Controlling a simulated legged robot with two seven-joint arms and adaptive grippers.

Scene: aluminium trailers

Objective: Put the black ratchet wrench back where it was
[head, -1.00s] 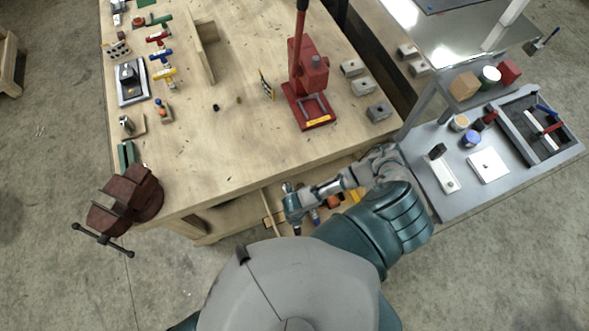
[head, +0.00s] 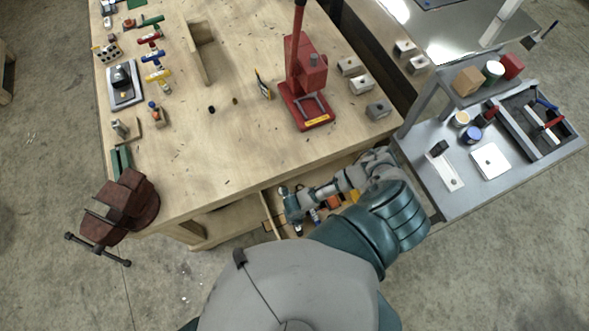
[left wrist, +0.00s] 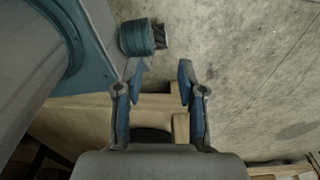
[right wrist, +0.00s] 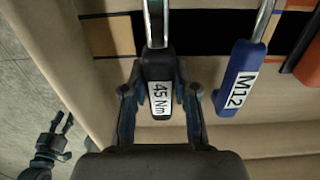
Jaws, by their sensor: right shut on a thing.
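The black ratchet wrench, with a black handle labelled "45 Nm" (right wrist: 159,92) and a chrome shaft, sits between the fingers of my right gripper (right wrist: 160,112), shut on the handle. The shaft runs up out of the right wrist view, over the drawer's dark slots; whether it touches the drawer floor is unclear. In the head view my right gripper (head: 291,212) is over the open drawer (head: 270,207) below the bench top; the wrench is hard to make out there. My left gripper (left wrist: 161,78) is open and empty, over the concrete floor beside wood.
A blue-handled "M12" tool (right wrist: 240,78) lies right of the wrench, with an orange-handled tool (right wrist: 311,62) beyond. The red arbor press (head: 306,85) and dark red vise (head: 122,208) stand on the bench (head: 215,140). A grey cart (head: 455,195) stands at right.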

